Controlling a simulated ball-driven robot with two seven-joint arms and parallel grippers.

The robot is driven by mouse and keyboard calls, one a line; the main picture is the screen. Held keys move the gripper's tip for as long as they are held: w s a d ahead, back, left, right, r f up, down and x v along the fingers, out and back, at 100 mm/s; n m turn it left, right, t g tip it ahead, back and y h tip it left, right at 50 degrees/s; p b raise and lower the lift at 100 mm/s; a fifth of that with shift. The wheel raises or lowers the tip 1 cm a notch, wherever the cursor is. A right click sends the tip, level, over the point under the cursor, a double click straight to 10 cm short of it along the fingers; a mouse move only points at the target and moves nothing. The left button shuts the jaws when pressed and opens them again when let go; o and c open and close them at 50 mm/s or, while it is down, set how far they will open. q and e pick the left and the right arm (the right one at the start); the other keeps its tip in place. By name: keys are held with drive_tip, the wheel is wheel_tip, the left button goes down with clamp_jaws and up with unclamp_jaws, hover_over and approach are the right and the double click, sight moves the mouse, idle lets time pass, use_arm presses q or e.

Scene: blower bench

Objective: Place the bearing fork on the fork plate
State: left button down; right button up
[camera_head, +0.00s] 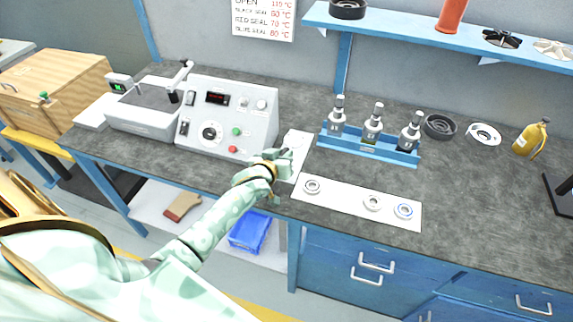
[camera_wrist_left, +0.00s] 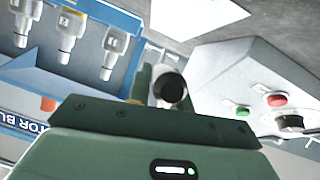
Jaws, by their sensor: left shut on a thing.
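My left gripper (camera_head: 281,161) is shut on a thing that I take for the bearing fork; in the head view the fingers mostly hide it. In the left wrist view the bearing fork (camera_wrist_left: 170,90) shows as a dark round end on a grey shaft between the fingers; its prongs cannot be made out. A small pale plate (camera_head: 299,138), probably the fork plate, lies on the bench just beyond and partly behind the gripper. A pale plate (camera_wrist_left: 200,14) also shows at the top of the left wrist view. Whether fork and plate touch, I cannot tell. My right gripper is not in view.
The grey control box (camera_head: 228,118) stands close left of the gripper. A blue rack (camera_head: 368,147) with bottle-like tools is to the right. A white strip (camera_head: 340,199) with bearings lies along the front edge. The bench right of it is mostly clear.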

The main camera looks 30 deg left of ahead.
use_arm(q)
drive_tip(key=shift+f, duration=0.95)
wheel_tip(320, 180, down, 3)
drive_tip(key=shift+r+b, duration=0.1)
drive_tip(key=shift+b, duration=0.9)
drive_tip(key=shift+r, duration=0.1)
drive_tip(key=c, duration=1.3)
unclamp_jaws()
drive_tip(key=shift+f, duration=0.2)
drive_tip(key=shift+r, duration=0.1)
